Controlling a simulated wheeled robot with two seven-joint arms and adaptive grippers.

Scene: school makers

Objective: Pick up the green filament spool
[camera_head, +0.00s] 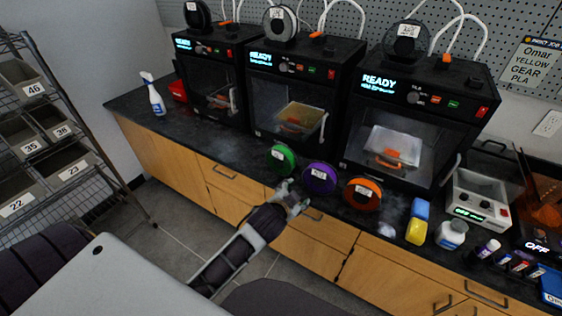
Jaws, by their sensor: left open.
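The green filament spool (281,157) stands on the dark counter in front of the middle printer, with a white label on its face. A purple spool (319,179) and an orange spool (362,194) stand to its right. My left gripper (291,196) is open and empty at the counter's front edge, below the green spool in the picture and apart from it. My right gripper is not in view.
Three black printers stand along the back of the counter (137,104); the middle one (297,92) is right behind the green spool. A spray bottle (154,95) stands far left. A yellow-blue sponge (417,222) and small bottles stand right. A bin rack (50,130) is at left.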

